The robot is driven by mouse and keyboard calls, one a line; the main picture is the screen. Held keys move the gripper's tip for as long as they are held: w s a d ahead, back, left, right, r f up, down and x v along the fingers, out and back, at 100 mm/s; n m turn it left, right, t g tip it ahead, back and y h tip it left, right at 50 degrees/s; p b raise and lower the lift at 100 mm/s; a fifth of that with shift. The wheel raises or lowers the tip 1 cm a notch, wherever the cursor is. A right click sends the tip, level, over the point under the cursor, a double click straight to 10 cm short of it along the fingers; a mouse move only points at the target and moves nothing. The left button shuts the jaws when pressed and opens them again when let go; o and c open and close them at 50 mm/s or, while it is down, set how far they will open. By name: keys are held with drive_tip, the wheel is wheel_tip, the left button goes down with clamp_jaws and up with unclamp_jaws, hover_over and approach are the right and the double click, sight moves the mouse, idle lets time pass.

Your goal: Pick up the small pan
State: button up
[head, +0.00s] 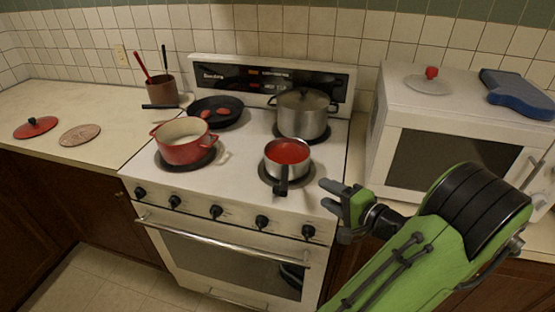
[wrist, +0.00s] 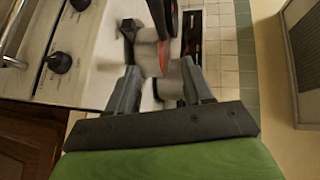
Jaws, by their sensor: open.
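The small pan (head: 275,167) is a steel saucepan with red contents on the front right burner of the stove. Its dark handle points toward the stove's front edge. My gripper (head: 327,195) is open and empty, to the right of the pan near the stove's front right corner, with its fingers pointing left toward the pan. In the wrist view, the two fingers (wrist: 158,68) are spread apart. The pan (wrist: 147,56) shows beyond the fingertips there, apparently apart from them, and is partly cut up by dark shapes.
A steel pot (head: 303,120) stands behind the pan. A red pot (head: 184,151) and a black frying pan (head: 232,118) are on the left burners. A white microwave (head: 380,112) stands to the right. Knobs (head: 261,222) line the stove front. The left counter (head: 75,108) is mostly free.

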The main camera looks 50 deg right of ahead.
approach(285, 170)
drive_tip(key=x, duration=0.7)
drive_tip(key=f+b+x, duration=0.1)
drive_tip(key=x, duration=0.2)
clamp_jaws()
